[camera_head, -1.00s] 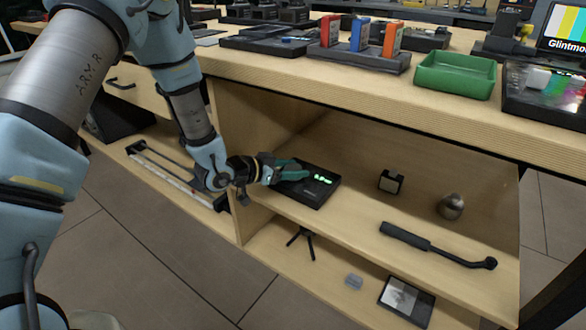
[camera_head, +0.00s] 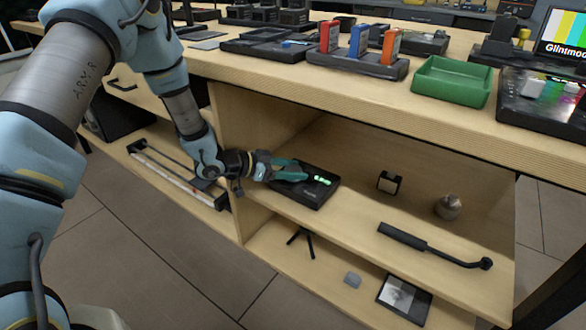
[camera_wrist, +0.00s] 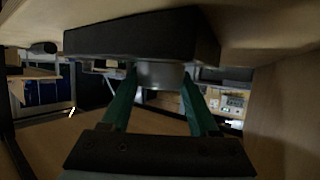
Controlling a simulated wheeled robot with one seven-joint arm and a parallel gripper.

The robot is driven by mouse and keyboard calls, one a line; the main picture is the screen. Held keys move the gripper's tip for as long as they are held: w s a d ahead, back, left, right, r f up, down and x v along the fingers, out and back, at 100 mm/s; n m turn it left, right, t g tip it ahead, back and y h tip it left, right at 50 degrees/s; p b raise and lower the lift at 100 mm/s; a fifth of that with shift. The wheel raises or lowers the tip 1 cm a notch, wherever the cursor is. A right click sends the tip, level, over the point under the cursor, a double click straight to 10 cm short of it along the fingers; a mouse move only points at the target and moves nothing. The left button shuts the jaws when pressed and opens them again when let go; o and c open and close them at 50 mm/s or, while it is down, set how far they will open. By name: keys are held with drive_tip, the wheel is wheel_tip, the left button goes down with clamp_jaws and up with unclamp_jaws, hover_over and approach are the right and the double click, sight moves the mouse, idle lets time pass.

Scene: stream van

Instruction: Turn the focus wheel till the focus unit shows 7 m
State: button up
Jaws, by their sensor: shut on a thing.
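The focus unit (camera_head: 322,194) is a flat black box on the upper shelf under the worktop. It has a small green lit display (camera_head: 322,180) whose figures are too small to read. My gripper (camera_head: 296,172) reaches in from the left, its green fingers at the unit's left part. In the wrist view, the unit (camera_wrist: 140,35) appears as a dark slab, and the grey round focus wheel (camera_wrist: 160,74) sticks out from it. My gripper (camera_wrist: 158,90) has one finger on each side of the wheel, shut on it. In the head view the wheel is hidden by the fingers.
A wooden divider (camera_head: 235,150) stands just left of the unit, near my wrist. The worktop edge (camera_head: 350,105) overhangs the shelf.

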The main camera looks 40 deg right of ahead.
drive_tip(key=o, duration=1.4)
drive_tip(key=shift+c, duration=0.2)
drive_tip(key=p+v, duration=0.1)
drive_tip(key=v, duration=0.9)
drive_tip(key=shift+w+a+r, duration=0.1)
drive_tip(key=shift+a+r, duration=0.1)
drive_tip(key=shift+a, duration=0.15)
drive_tip(key=shift+a, duration=0.1)
